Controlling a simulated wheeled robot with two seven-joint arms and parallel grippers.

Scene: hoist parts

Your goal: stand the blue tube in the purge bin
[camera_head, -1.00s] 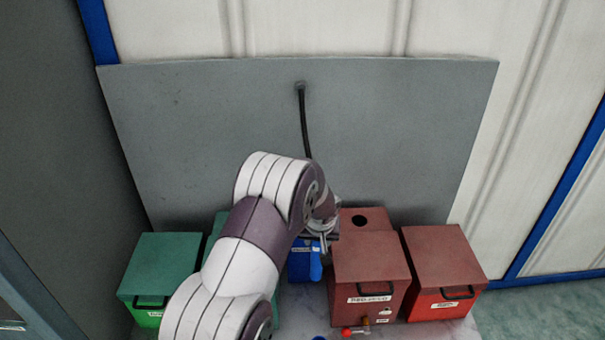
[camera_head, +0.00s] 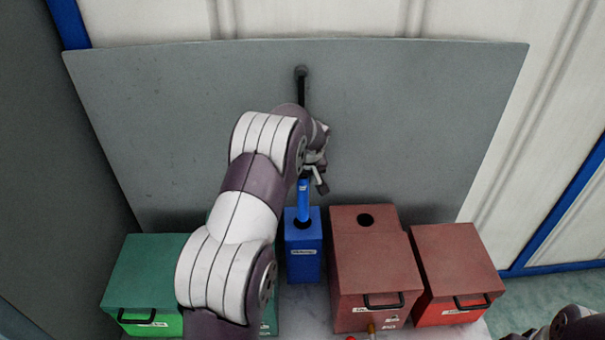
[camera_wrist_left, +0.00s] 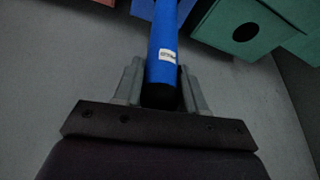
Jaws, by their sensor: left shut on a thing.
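The blue tube (camera_head: 304,200) is upright, with a small white label and a black end in the left wrist view (camera_wrist_left: 162,60). My left gripper (camera_head: 310,176) is shut on its upper part; in the left wrist view the fingers (camera_wrist_left: 161,88) stand on either side of the black end. The blue bin (camera_head: 303,262), taken as the purge bin, has a white label too small to read and a dark opening on top. The tube's lower end is at this opening; I cannot tell how deep it is inside. My right gripper is not in view.
A red box with a round hole (camera_head: 375,264) stands just right of the blue bin, another red box (camera_head: 456,262) beyond it. Green boxes (camera_head: 150,268) stand left, partly behind my arm. A grey panel (camera_head: 420,130) with a black hose (camera_head: 301,90) rises behind.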

